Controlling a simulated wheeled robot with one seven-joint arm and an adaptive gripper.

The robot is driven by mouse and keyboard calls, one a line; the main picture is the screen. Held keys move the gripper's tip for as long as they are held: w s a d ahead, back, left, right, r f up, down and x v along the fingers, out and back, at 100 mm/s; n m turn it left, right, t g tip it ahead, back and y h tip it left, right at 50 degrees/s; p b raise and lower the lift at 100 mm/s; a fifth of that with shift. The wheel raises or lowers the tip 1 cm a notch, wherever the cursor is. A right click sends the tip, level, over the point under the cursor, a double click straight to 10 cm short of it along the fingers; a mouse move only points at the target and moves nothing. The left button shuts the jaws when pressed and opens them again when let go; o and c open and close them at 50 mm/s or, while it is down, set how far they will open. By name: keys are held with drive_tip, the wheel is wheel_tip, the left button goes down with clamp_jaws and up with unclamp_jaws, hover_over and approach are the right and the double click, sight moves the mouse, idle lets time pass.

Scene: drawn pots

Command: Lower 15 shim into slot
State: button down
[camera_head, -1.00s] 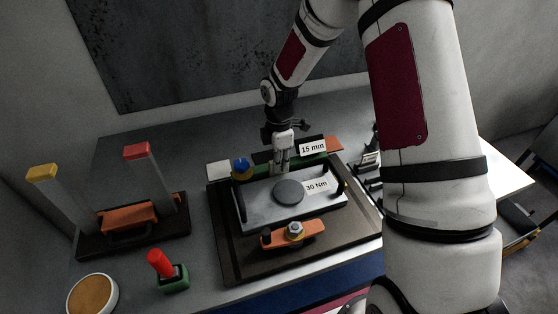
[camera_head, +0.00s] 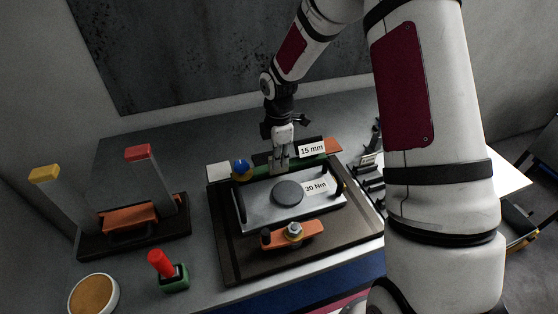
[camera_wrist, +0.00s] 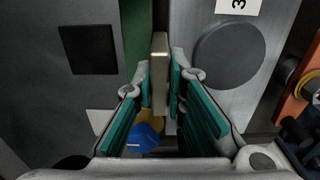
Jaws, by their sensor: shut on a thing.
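My gripper (camera_head: 280,168) points down at the back edge of the fixture. In the wrist view its teal-padded fingers (camera_wrist: 159,88) are closed on a thin beige metal shim (camera_wrist: 159,70) standing on edge. The shim lies between a green strip (camera_wrist: 138,40) and the grey plate (camera_wrist: 200,100). A narrow dark gap shows beside the shim; I cannot tell how deep the shim sits in it. In the head view the fingers hide most of the shim. A "15 mm" label (camera_head: 311,149) stands just right of the gripper.
The plate bears a dark disc (camera_head: 289,192) and a "30 Nm" label (camera_head: 317,187). A blue knob (camera_head: 240,166) is left of the gripper, an orange clamp (camera_head: 293,235) in front. A rack with red and yellow-topped posts (camera_head: 134,215) stands left. Metal pieces (camera_head: 370,170) lie right.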

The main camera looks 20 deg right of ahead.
drive_tip(key=shift+r+p, duration=0.45)
drive_tip(key=shift+r, duration=1.7)
drive_tip(key=shift+s, duration=0.1)
